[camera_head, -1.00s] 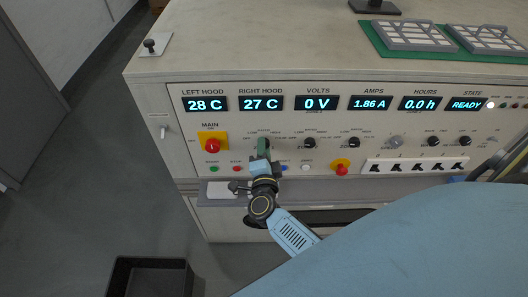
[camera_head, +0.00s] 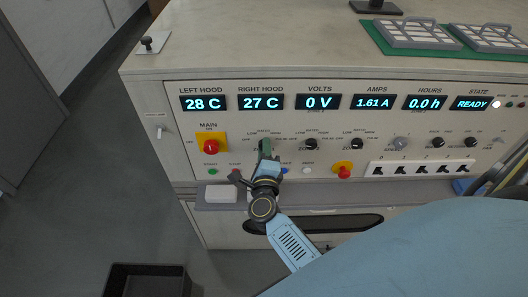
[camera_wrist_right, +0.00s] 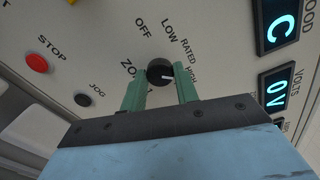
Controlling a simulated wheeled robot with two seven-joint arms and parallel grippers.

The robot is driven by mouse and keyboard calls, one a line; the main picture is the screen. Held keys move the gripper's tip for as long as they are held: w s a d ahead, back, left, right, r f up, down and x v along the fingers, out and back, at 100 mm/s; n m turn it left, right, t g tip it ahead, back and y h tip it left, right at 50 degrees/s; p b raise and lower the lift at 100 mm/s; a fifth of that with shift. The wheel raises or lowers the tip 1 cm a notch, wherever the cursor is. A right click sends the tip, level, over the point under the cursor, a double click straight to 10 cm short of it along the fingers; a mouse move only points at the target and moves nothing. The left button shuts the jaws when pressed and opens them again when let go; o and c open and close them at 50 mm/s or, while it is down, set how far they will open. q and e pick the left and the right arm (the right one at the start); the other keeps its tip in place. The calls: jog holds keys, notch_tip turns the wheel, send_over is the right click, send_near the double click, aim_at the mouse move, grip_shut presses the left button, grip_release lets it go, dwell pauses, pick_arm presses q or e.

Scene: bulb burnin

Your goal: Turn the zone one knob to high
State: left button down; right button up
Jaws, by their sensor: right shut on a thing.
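The zone one knob (camera_wrist_right: 160,72) is black and round, on the cream panel, with OFF, LOW, RATED and HIGH printed around it. Its white mark points right, roughly toward HIGH, in the right wrist view. My right gripper (camera_wrist_right: 160,88) has its green fingers on either side of the knob and is shut on it. In the head view the right gripper (camera_head: 265,150) reaches up to the panel from below and hides this knob. My left gripper is not in view.
The red main switch (camera_head: 210,146) is left of my gripper, and two more zone knobs (camera_head: 311,144) are to its right. A red emergency button (camera_head: 344,171) is lower right. A grey ledge (camera_head: 340,192) runs below the panel. A black bin (camera_head: 148,281) stands on the floor.

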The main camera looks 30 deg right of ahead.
dwell(0.4)
jog(key=o, duration=1)
jog(key=b+v, duration=0.1)
jog(key=v, duration=1.2)
jog(key=shift+s, duration=0.25)
jog(key=shift+f, duration=0.1)
